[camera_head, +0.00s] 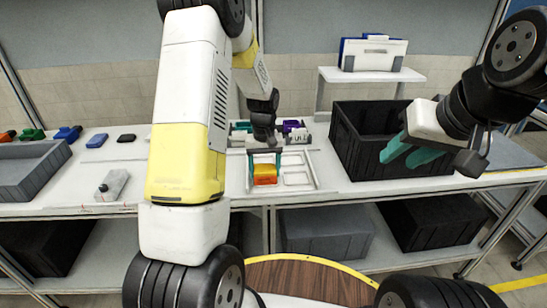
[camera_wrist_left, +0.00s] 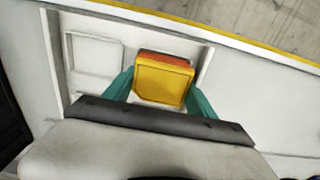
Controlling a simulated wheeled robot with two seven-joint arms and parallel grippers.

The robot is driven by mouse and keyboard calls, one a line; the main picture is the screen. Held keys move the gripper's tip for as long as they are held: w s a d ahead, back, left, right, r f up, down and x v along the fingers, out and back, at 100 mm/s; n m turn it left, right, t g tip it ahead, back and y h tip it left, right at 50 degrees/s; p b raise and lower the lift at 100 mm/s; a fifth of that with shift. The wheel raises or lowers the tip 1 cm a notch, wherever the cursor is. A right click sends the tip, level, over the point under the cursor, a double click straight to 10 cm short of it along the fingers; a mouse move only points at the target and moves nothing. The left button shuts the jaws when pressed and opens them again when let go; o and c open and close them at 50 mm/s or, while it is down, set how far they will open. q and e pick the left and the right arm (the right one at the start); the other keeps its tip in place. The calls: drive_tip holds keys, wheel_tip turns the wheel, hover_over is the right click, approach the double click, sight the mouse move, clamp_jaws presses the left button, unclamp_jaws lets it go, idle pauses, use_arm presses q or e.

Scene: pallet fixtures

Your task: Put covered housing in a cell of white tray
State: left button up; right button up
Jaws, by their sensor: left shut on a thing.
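The covered housing (camera_head: 265,175) is an orange and yellow block, and in the left wrist view (camera_wrist_left: 163,82) its yellow face is towards the camera. My left gripper (camera_head: 265,160) is shut on it, with a teal finger on either side. The white tray (camera_head: 312,168) lies on the bench under and around the housing, with empty cells beside it. The housing is over or in one cell at the tray's left end in the head view; I cannot tell whether it touches the floor. My right gripper (camera_head: 405,150) is open and empty near the black crate.
A black crate (camera_head: 345,150) stands right of the tray. Behind the tray are purple and green parts (camera_head: 293,128). A grey tray (camera_head: 30,170), a grey device (camera_head: 112,185) and small coloured parts (camera_head: 68,133) lie at the left. A case (camera_head: 373,53) sits on a raised shelf.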

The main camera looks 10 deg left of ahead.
use_arm(q)
drive_tip(key=shift+f, duration=0.2)
idle(0.3)
drive_tip(key=o, duration=1.5)
drive_tip(key=shift+r, duration=3.9)
